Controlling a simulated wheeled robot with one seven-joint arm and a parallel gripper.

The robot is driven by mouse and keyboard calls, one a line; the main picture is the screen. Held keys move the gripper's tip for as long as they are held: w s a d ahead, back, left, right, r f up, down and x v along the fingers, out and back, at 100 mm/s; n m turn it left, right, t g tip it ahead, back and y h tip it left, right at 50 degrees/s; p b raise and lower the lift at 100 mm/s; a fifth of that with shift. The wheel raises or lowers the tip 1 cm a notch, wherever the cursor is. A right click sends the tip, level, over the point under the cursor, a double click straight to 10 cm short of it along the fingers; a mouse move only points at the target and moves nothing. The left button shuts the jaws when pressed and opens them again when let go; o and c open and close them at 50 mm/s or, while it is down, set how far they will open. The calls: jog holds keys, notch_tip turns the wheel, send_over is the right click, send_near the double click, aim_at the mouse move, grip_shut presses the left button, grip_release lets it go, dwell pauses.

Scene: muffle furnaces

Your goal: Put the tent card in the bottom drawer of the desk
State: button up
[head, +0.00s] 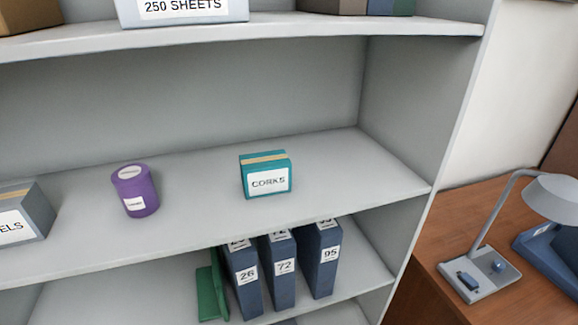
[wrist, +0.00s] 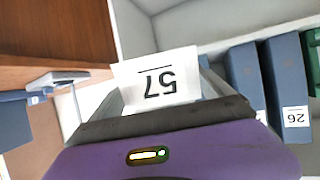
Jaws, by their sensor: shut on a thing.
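In the wrist view my gripper (wrist: 162,100) is shut on a white tent card (wrist: 158,72) marked 57. The number appears upside down, and the card's lower part is hidden by the gripper. Neither the card nor my gripper is in the head view. The brown wooden desk (head: 480,225) stands at the right in the head view and shows at the upper left in the wrist view (wrist: 60,30). Its bottom drawer cannot be made out in either view.
A grey shelf unit (head: 330,155) fills most of the head view. It holds a teal CORKS box (head: 267,176), a purple can (head: 135,190), a grey box (head: 22,212) and blue numbered binders (head: 278,270). A lamp (head: 480,270) and a blue item (head: 548,255) stand on the desk.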

jog(key=shift+f+b, duration=2.3)
jog(key=shift+f, duration=0.25)
